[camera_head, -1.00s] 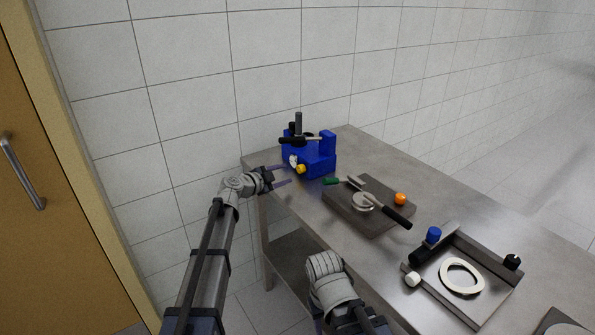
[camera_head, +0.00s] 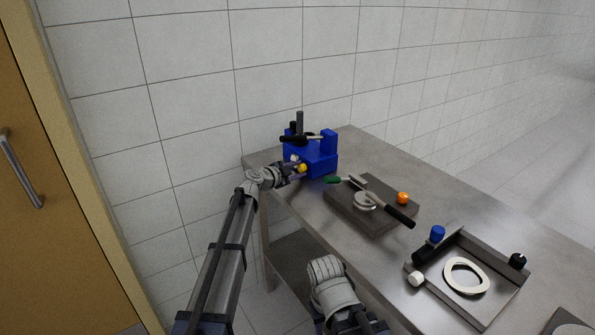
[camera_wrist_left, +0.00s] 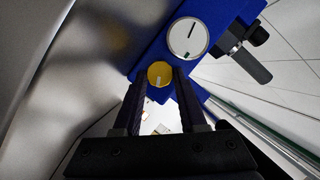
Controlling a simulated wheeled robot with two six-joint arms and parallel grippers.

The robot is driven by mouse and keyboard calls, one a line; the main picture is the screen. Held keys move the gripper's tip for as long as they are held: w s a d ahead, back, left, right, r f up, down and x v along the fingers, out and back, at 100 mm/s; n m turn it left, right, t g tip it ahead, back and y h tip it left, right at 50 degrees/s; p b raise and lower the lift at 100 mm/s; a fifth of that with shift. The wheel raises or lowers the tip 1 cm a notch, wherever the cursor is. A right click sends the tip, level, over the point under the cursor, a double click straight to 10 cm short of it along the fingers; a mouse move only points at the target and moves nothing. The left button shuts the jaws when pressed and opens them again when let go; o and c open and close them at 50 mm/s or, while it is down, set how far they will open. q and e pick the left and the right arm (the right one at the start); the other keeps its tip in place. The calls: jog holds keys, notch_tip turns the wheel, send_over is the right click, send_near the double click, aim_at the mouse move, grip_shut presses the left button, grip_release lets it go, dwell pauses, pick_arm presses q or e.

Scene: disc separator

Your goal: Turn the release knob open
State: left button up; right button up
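The blue device (camera_head: 318,158) stands at the far left end of the metal table. Its front carries a yellow knob (camera_head: 303,168) and a white dial (camera_head: 295,158). In the left wrist view the yellow knob (camera_wrist_left: 160,74) has a short pointer mark, and the larger white dial (camera_wrist_left: 188,38) sits beside it. Which one is the release knob is not labelled. My left gripper (camera_wrist_left: 160,82) is open, its dark fingers on either side of the yellow knob with small gaps showing. My right arm shows at the bottom of the head view; its gripper is out of sight.
A dark board (camera_head: 371,222) with a black-handled tool (camera_head: 400,216) and an orange knob (camera_head: 403,198) lies right of the device. A tray (camera_head: 490,302) with a white ring (camera_head: 466,276) is nearer. The tiled wall (camera_head: 200,100) stands close behind.

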pick_arm(q)
grip_shut()
jog(key=shift+r, duration=0.1)
jog(key=shift+n+g+p, duration=0.3)
jog(key=shift+n+p, duration=0.1)
jog(key=shift+n, duration=0.1)
jog(key=shift+o, duration=1.4)
grip_release()
jog(key=p+v, duration=0.2)
jog(key=v, duration=0.5)
jog(key=shift+a, duration=0.1)
jog(key=shift+s+a, duration=0.25)
jog(key=shift+s, duration=0.05)
